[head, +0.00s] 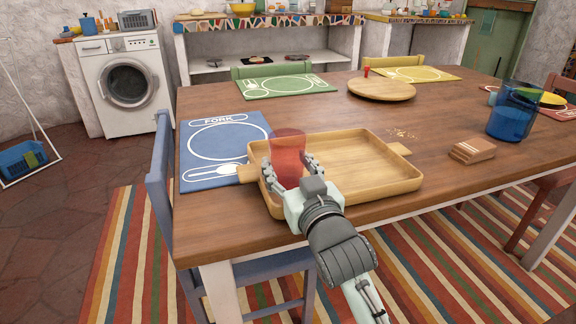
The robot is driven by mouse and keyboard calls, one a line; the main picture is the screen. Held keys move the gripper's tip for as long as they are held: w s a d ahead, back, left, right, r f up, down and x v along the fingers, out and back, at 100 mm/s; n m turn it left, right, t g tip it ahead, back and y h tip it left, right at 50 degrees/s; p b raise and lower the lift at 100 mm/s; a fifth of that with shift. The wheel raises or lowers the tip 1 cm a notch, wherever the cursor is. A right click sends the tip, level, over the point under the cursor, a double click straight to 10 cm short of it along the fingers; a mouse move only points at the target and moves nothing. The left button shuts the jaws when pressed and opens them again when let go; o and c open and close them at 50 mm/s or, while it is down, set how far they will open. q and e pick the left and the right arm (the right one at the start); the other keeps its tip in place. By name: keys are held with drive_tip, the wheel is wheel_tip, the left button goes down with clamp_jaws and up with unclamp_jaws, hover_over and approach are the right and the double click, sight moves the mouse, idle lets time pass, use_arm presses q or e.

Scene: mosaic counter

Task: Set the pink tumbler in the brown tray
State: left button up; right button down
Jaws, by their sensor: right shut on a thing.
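The pink tumbler (288,150) is a translucent reddish-pink cup, upright between the fingers of my right gripper (288,172). The gripper is shut around its lower part. The tumbler is over the left end of the brown tray (385,188), a wooden tray with two handles near the table's front edge. The tumbler's base is hidden by my gripper, so I cannot tell whether it touches the tray floor. The rest of the tray is empty. My left gripper is not in view.
A blue placemat (222,150) lies left of the tray, partly under its handle. Wooden coasters (473,151) and a blue pitcher (513,112) stand to the right. A round board (382,89) is farther back. A blue chair (163,185) is at the table's left edge.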

drive_tip(key=c, duration=0.6)
unclamp_jaws()
drive_tip(key=shift+s, duration=0.15)
drive_tip(key=v, duration=1.1)
drive_tip(key=shift+s+d+r, duration=0.15)
drive_tip(key=shift+s+r, duration=0.05)
drive_tip(key=shift+s, duration=0.1)
